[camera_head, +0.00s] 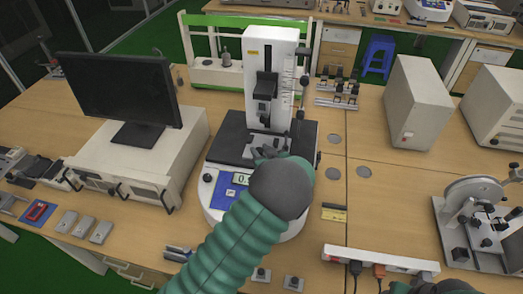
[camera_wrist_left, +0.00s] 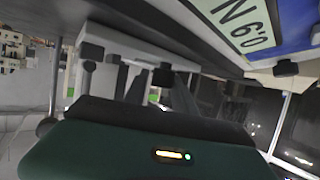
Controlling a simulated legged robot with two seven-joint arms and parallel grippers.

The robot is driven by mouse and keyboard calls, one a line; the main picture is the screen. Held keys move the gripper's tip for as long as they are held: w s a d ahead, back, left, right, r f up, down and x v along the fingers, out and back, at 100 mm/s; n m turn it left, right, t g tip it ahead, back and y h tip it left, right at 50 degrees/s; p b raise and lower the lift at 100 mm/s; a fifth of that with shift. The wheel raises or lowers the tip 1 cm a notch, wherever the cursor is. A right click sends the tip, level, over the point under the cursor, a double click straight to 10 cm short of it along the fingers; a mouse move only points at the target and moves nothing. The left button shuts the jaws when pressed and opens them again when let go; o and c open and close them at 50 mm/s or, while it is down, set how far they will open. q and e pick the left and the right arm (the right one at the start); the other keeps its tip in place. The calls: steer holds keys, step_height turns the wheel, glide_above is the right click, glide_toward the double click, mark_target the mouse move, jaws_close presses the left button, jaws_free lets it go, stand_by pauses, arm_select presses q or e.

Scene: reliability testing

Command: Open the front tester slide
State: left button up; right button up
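The tester (camera_head: 270,75) stands upright on the table in the head view, with a white column, a dark slide block (camera_head: 265,86) on its front and a black base plate (camera_head: 228,140). Its blue front panel with a digital display (camera_head: 241,179) is partly covered by my left arm. My left gripper (camera_head: 266,150) is low in front of the column, over the base plate. In the left wrist view its grey fingers (camera_wrist_left: 152,90) look apart, with nothing clearly held. Whether they touch the slide is hidden. Only a dark piece of my right arm's end shows at the bottom right edge.
A monitor (camera_head: 120,92) on a white instrument stands to the left. White boxes (camera_head: 413,100) and a dial device (camera_head: 475,205) stand to the right. A power strip (camera_head: 380,262) lies at the front right. Some table right of the tester is clear.

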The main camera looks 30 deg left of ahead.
arm_select(q)
steer(key=shift+w+d, duration=0.1)
steer(key=shift+d, duration=0.1)
steer(key=shift+c, duration=1.2)
steer(key=shift+s+a, duration=0.2)
steer(key=shift+a, duration=0.3)
jaws_close()
steer(key=shift+w+d, duration=0.15)
steer(key=shift+d, duration=0.05)
steer(key=shift+a+r, duration=0.1)
steer(key=shift+r, duration=0.05)
